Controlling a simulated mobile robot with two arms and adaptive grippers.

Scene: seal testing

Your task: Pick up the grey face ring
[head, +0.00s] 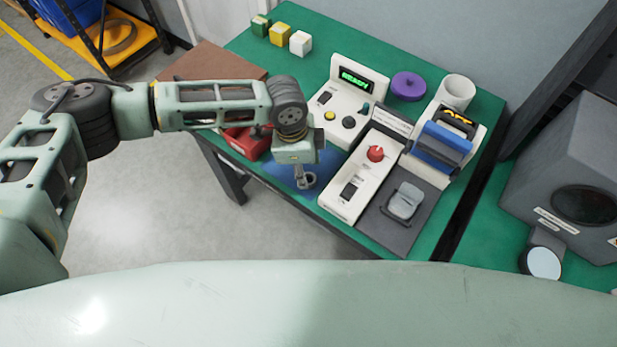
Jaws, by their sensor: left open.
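A small grey ring (310,181), apparently the grey face ring, lies on a round blue mat (280,178) near the table's front edge. My left gripper (303,178) reaches down from above, right at the ring, with its jaws open. The fingers overlap the ring in the picture, so I cannot tell whether they touch it. My right gripper is out of view.
The green table (335,33) also bears a white console (340,112) with a lit display, a white panel with a red knob (375,153), a purple disc (408,86) and a white cylinder (456,92). A red tray (246,143) stands left of the mat.

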